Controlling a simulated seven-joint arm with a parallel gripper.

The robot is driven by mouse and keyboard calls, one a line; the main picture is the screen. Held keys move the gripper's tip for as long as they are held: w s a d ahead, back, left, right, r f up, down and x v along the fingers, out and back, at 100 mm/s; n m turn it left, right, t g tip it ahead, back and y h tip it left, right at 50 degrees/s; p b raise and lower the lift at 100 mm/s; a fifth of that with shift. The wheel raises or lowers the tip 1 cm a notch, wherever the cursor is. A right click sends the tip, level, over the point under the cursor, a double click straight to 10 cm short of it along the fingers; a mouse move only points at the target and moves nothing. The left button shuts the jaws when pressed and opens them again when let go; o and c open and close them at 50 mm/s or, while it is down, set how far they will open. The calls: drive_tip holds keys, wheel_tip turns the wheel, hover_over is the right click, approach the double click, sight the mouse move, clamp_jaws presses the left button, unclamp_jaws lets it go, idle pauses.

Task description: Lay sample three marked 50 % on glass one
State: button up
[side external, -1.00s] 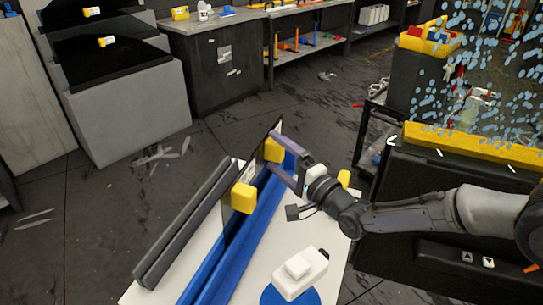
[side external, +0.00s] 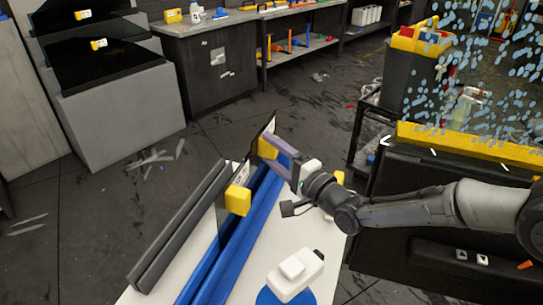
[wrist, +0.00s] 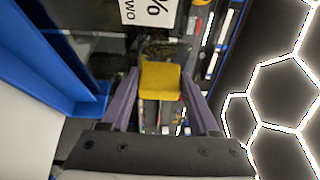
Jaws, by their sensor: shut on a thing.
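Two dark, thin film samples with yellow grip blocks stand in a long blue rack (side external: 243,235). My gripper (side external: 272,150) is at the far sample and shut on its yellow grip block (side external: 263,148). In the wrist view, this yellow block (wrist: 160,82) sits between my two purple fingers. The nearer sample's yellow block (side external: 238,200) is free of my gripper. A white label (wrist: 143,12) ending in "% two" shows in the wrist view. The held sample's own marking cannot be read. A clear pane with blue drops (side external: 475,80) stands at the right; its number is not visible.
A grey rail (side external: 180,225) lies left of the rack on the white table (side external: 140,296). A white spray-like tool (side external: 295,275) stands on a blue disc in front. A black cabinet with a yellow ledge (side external: 465,145) is under my arm at the right.

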wheel_tip(320, 180, up, 27)
drive_tip(key=shift+f, duration=0.15)
idle(0.4)
drive_tip(key=shift+f, duration=0.1)
drive_tip(key=shift+f, duration=13.85)
drive_tip(key=o, duration=1.4)
drive_tip(key=shift+o, duration=0.4)
